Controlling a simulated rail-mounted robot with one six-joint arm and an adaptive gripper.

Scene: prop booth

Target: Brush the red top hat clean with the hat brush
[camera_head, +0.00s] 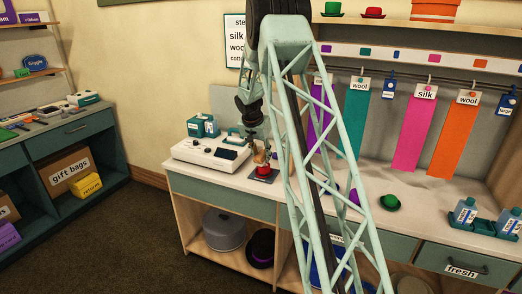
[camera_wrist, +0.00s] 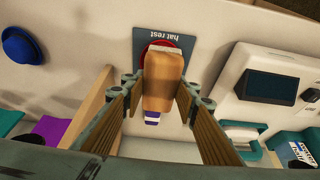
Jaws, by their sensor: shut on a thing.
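The red top hat (camera_head: 264,173) sits on the counter near the grey-white machine. In the wrist view only parts of the red hat (camera_wrist: 147,47) show around the brush, on a dark mat marked "hat rest" (camera_wrist: 165,30). My gripper (camera_wrist: 158,95) is shut on the hat brush (camera_wrist: 158,75), a tan-brown block with a white and purple-striped end. In the head view the brush (camera_head: 261,157) is just above or against the hat; I cannot tell whether they touch. My arm's lattice link hides part of the counter right of the hat.
A grey-white machine (camera_head: 207,153) with a dark panel stands close left of the hat, with teal boxes (camera_head: 203,126) behind it. A green hat (camera_head: 390,202) and bottles (camera_head: 464,212) are farther right. Colored cloths (camera_head: 415,135) hang above the counter.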

